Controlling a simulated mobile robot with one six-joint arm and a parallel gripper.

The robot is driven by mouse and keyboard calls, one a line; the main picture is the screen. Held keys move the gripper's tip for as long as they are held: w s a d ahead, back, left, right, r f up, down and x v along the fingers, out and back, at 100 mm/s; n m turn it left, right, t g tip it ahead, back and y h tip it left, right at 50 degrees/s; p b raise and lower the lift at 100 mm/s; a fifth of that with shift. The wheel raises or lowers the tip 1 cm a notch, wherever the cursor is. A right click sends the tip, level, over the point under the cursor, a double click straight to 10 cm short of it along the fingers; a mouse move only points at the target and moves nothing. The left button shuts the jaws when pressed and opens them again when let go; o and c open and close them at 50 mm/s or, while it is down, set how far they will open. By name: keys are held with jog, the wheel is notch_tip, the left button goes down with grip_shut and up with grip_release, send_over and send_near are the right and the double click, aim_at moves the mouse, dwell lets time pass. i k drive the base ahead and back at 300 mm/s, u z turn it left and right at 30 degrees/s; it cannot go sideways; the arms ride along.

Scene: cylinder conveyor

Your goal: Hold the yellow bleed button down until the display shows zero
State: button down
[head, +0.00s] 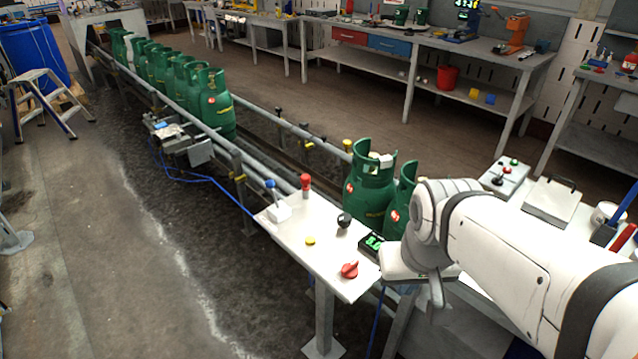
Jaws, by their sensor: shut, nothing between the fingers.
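The yellow bleed button (310,241) sits on the white control panel (279,234), with nothing on it. The display (373,243) with lit green digits is at the panel's right edge. My arm partly covers it; the digits look like a 3 and another figure, not clearly readable. My gripper (437,300) is to the right of the panel, pointing down, apart from the button. Its fingers are shut and empty, though mostly hidden behind its own body.
A red knob (349,270), black ball knob (344,220), red lever (306,183) and blue-topped switch (273,187) surround the button. Green gas cylinders (371,187) stand behind the panel on the conveyor (283,127). A clipboard (551,199) lies on the right bench.

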aim_at(310, 241)
jog(key=z, duration=2.65)
jog(key=k, duration=1.75)
jog(key=u, duration=2.05)
jog(key=i, duration=1)
jog(key=u, duration=0.1)
